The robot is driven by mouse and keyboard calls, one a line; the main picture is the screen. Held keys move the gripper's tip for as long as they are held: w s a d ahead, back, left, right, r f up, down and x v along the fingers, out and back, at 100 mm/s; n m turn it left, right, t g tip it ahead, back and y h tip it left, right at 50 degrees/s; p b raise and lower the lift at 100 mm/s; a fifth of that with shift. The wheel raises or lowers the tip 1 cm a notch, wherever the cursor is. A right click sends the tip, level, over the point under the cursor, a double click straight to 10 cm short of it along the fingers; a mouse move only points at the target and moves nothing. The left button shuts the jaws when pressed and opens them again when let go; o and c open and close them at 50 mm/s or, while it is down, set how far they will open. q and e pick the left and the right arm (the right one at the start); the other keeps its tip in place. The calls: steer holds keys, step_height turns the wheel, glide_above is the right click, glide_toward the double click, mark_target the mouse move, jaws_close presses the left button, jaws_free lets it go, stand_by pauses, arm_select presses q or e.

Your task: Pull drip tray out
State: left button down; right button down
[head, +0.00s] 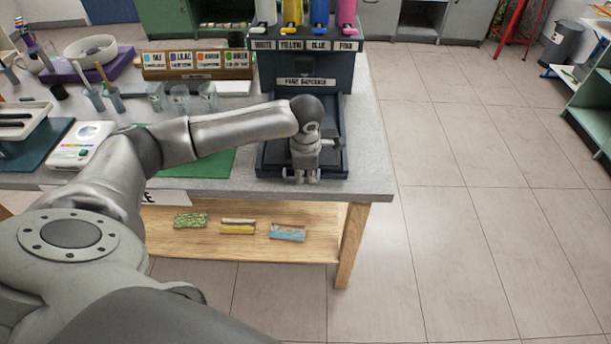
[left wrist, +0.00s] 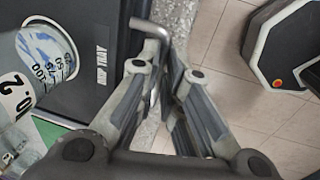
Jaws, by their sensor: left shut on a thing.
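The dark drip tray (head: 333,166) lies at the foot of the paint dispenser (head: 300,72), near the table's front edge. In the left wrist view, the panel lettered "DRIP TRAY" (left wrist: 100,88) is at the left, with a bent metal handle (left wrist: 150,27) at its edge. My left gripper (head: 302,176) is over the tray's front. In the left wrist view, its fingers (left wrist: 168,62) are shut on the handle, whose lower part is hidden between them. My left forearm and hand hide part of the tray. My right gripper shows in neither view.
Clear cups (head: 180,97) and a labelled rack (head: 196,65) stand left of the dispenser on the table (head: 372,150). A white device (head: 82,145) is farther left. Sponge-like blocks (head: 237,226) lie on the lower shelf.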

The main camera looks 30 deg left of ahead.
arm_select(q)
steer(key=shift+r, duration=0.1)
steer(key=shift+w+a, duration=0.15)
steer(key=shift+w, duration=0.05)
steer(key=c, duration=1.6)
jaws_free()
steer(key=shift+c, duration=0.2)
steer(key=shift+o, duration=0.4)
step_height(320, 180, up, 12)
steer(key=s+d, duration=0.1)
steer(key=s, duration=0.1)
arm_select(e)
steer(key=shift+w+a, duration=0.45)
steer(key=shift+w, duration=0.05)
arm_select(q)
steer(key=shift+d+f, duration=0.1)
steer(key=shift+f, duration=0.1)
